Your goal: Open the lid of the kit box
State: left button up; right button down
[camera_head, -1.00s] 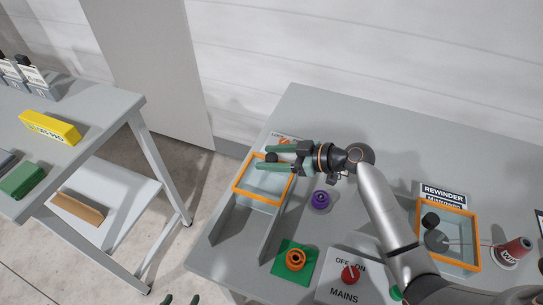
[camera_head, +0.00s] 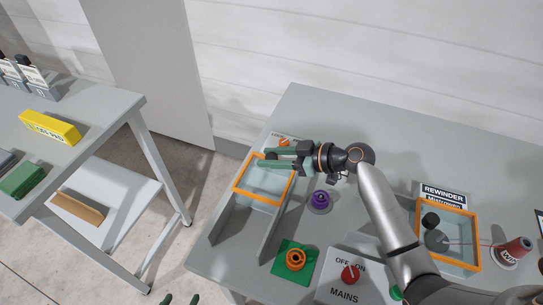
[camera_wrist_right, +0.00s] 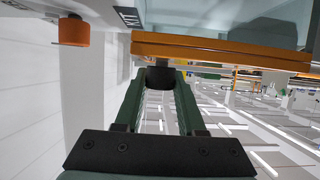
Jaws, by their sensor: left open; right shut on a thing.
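The kit box's lid is an orange-rimmed clear panel (camera_head: 237,192) at the left end of the grey bench. It looks shut. Its orange edge (camera_wrist_right: 215,48) crosses the top of the right wrist view, beside a partly cut-off "KIT" label. My right gripper (camera_head: 272,157) reaches over the lid's far side from the right. Its green fingers are shut on the lid's black knob (camera_wrist_right: 160,77), which sits just below the orange edge in the wrist view. My left gripper (camera_head: 181,300) shows only its two separated fingertips at the bottom edge, open and empty.
A purple spool (camera_head: 320,199), an orange ring on a green pad (camera_head: 307,270) and a mains switch box (camera_head: 345,280) stand right of the lid. A second orange-framed cover (camera_head: 455,208) is further right. A side table (camera_head: 95,105) stands left across a gap.

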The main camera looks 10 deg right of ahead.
aim_at(256, 197)
jog(key=shift+s, duration=0.1)
dwell(0.5)
jog(key=s+a, duration=0.2)
jog(key=s+a+p, duration=0.1)
jog(key=s, duration=0.2)
jog(key=s+a+p, duration=0.1)
jog(key=s+a, duration=0.1)
jog(key=s, duration=0.1)
jog(key=shift+s+a, duration=0.2)
jog(key=shift+a, duration=0.15)
jog(key=c, duration=0.5)
grip_release()
jog(key=shift+d, duration=0.1)
jog(key=b+v, duration=0.2)
jog(key=v, duration=1)
jog(key=shift+d, duration=0.15)
jog(key=shift+r, duration=0.1)
